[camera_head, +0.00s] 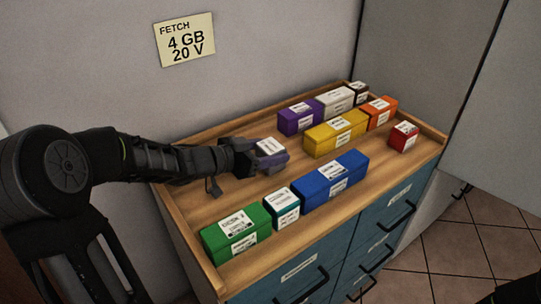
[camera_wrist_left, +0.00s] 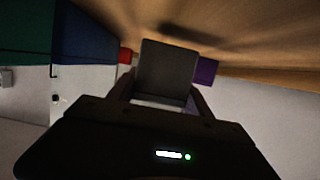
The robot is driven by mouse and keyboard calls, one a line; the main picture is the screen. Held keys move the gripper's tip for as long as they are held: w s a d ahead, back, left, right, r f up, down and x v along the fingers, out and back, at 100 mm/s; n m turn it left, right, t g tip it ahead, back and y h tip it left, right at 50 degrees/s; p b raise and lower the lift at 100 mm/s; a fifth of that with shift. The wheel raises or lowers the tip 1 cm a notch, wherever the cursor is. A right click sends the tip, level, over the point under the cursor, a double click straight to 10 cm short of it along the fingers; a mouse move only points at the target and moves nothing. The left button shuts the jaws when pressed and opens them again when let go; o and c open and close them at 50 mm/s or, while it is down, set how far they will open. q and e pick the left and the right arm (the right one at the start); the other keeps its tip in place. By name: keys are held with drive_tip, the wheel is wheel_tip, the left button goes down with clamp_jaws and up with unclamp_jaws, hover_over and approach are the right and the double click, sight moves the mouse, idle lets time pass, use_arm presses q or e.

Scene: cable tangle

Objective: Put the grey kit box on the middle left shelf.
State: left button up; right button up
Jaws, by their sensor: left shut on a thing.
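The grey kit box (camera_head: 270,148), small with a white label on top, is between the fingers of my left gripper (camera_head: 254,157). The gripper is shut on it, over the wooden cabinet top behind the green and teal boxes. In the left wrist view the grey box (camera_wrist_left: 167,72) fills the space between the fingers (camera_wrist_left: 165,95). A dark shadow lies on the wood beyond it, so the box looks lifted a little. The middle left shelf is not in view.
The rimmed wooden top (camera_head: 205,200) also carries green (camera_head: 236,234), teal (camera_head: 283,207), blue (camera_head: 330,180), yellow (camera_head: 335,133), purple (camera_head: 300,118), white (camera_head: 335,100), orange (camera_head: 380,112), red (camera_head: 403,137) and black (camera_head: 358,92) boxes. A note (camera_head: 185,40) reads "FETCH 4 GB 20 V".

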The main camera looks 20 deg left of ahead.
sight(271, 146)
use_arm(q)
wheel_tip(271, 146, up, 8)
drive_tip(key=shift+f+p, duration=0.1)
drive_tip(key=shift+p, duration=0.95)
